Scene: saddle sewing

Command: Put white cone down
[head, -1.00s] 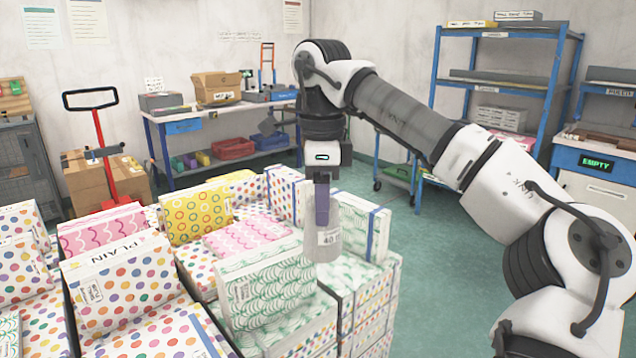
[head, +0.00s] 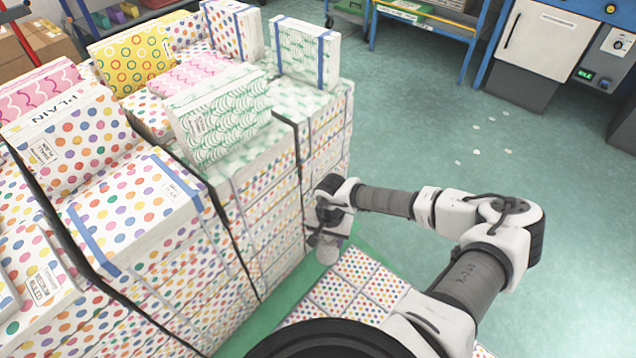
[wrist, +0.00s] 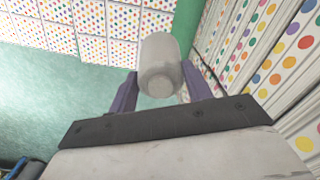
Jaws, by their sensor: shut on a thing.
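The white cone (wrist: 160,62) sits between the two purple fingers of my gripper (wrist: 162,88) in the wrist view, and the gripper is shut on it. In the head view my gripper (head: 328,238) is low, beside the right side of the tall stack of patterned packs. The cone is small and partly hidden there, so its tilt is hard to tell. In the wrist view a dotted layer of packs lies beyond the cone, with a gap between that I cannot measure.
Stacked patterned packs (head: 270,215) stand close to the left of my gripper. A low layer of dotted packs (head: 352,275) lies on a green base (head: 375,248) near it. Open green floor (head: 430,120) with a few white scraps stretches right, up to a white cabinet (head: 540,40).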

